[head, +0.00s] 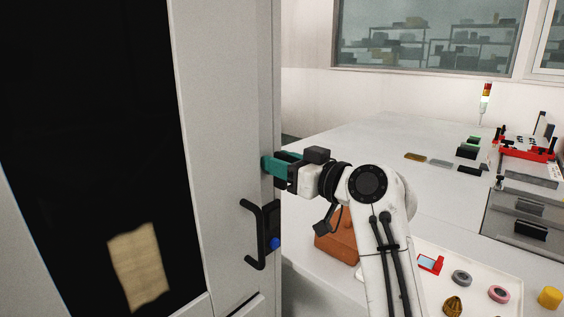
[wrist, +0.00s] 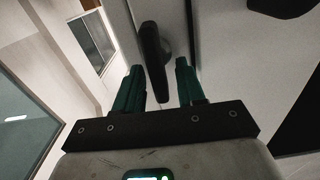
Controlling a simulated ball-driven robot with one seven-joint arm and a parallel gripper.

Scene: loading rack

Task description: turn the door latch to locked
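The door latch (wrist: 152,50) is a dark, elongated lever on the pale door's edge area in the wrist view. Its lower end lies between the two green fingers of my gripper (wrist: 159,66). The fingers stand apart, with a gap on each side of the lever, so they do not appear shut on it. In the head view my gripper (head: 270,165) is at the right edge of the pale cabinet door (head: 222,120), above the door handle. The latch is hidden there behind the gripper.
A black pull handle (head: 257,232) with a blue round part (head: 275,243) is just below my gripper. A grey table to the right holds a brown block (head: 338,238), a white tray (head: 405,255) of small parts and a red-framed rack (head: 525,150).

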